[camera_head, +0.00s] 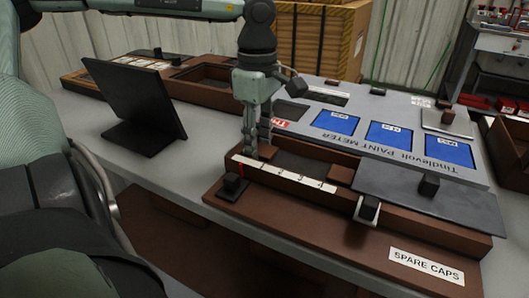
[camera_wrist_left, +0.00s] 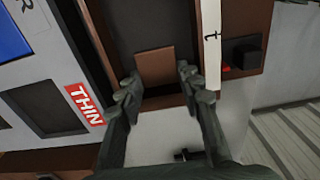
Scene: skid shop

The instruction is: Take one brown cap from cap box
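The cap box (camera_head: 440,232) is a long brown tray lettered SPARE CAPS, with a white numbered strip along its trough. A flat brown cap (camera_head: 267,153) lies at the trough's left end; it also shows in the left wrist view (camera_wrist_left: 155,66). My left gripper (camera_head: 257,147) points down into that end. In the left wrist view its fingers (camera_wrist_left: 158,84) are apart, one on each side of the cap's near edge; I cannot tell whether they touch it. Another brown block (camera_head: 340,175) sits farther right in the trough. My right gripper is not in view.
A grey paint meter panel (camera_head: 400,167) with blue windows stands behind the trough. A grey plate (camera_head: 430,195) covers the box's right part. A black block (camera_head: 233,184) and a slider (camera_head: 367,207) sit along the front. A dark screen (camera_head: 142,105) stands left.

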